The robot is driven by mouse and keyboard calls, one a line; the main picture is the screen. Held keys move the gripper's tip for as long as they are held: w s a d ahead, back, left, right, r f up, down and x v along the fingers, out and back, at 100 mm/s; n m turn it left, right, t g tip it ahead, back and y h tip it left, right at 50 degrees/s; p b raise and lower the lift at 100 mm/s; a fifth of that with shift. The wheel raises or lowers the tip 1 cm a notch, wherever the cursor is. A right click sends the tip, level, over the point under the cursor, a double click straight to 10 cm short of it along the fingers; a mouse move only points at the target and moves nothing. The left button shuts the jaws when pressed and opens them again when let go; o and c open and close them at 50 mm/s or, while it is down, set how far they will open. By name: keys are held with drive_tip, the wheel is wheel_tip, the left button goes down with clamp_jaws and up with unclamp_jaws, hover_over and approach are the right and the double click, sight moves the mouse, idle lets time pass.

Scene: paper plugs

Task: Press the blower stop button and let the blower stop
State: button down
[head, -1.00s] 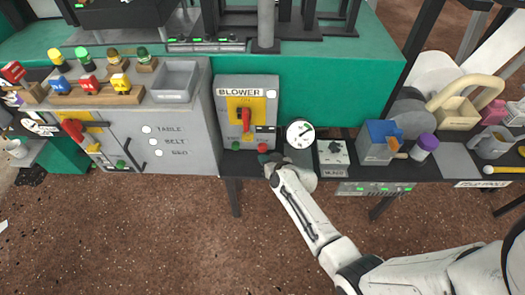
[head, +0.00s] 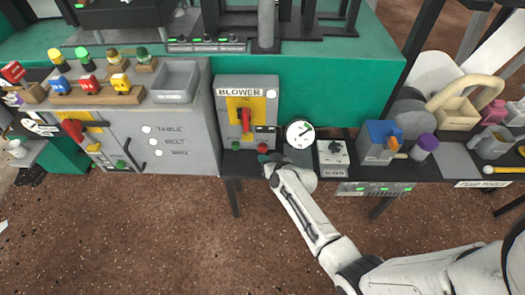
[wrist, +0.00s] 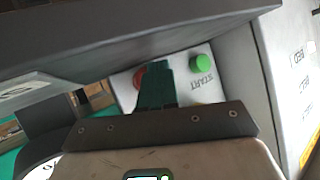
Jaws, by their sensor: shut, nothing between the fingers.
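The grey blower box (head: 247,90) stands at the middle of the bench, with a red handle (head: 246,118) on a yellow plate. Below it are a green button (head: 236,145) and the red stop button (head: 262,147). In the wrist view the green button (wrist: 203,61) is beside the word START, and the red button (wrist: 138,77) is partly hidden behind my fingers. My gripper (head: 268,164) is shut and empty, just in front of the red button; it also shows in the wrist view (wrist: 157,68). I cannot tell whether the fingertips touch the button.
A round white gauge (head: 300,133) stands just right of the buttons, close to my wrist. A grey cabinet (head: 185,130) with TABLE and BELT labels is to the left. A blue-topped grey box (head: 380,140) and a purple-lidded jar (head: 424,148) are farther right.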

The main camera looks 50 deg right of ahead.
drive_tip(key=shift+w+d, duration=0.1)
drive_tip(key=shift+d, duration=0.05)
idle(0.3)
drive_tip(key=shift+w+d+b, duration=0.15)
drive_tip(key=shift+d+b, duration=0.05)
drive_tip(key=shift+b, duration=0.15)
drive_tip(key=shift+w+d+b, duration=0.3)
drive_tip(key=shift+d+b, duration=0.05)
drive_tip(key=shift+d, duration=0.05)
idle(0.9)
drive_tip(key=shift+a, duration=0.1)
drive_tip(key=shift+s+a+p, duration=0.45)
drive_tip(key=shift+s+a, duration=0.1)
drive_tip(key=shift+a, duration=0.05)
drive_tip(key=shift+s+a+r+p, duration=0.1)
drive_tip(key=shift+s+a+p, duration=0.45)
drive_tip(key=shift+a, duration=0.2)
drive_tip(key=shift+s+a+r+p, duration=0.1)
drive_tip(key=shift+s+a+p, duration=0.4)
drive_tip(key=shift+a, duration=0.2)
drive_tip(key=shift+s+a+f, duration=0.15)
drive_tip(key=shift+s+a, duration=0.35)
drive_tip(key=shift+a, duration=0.05)
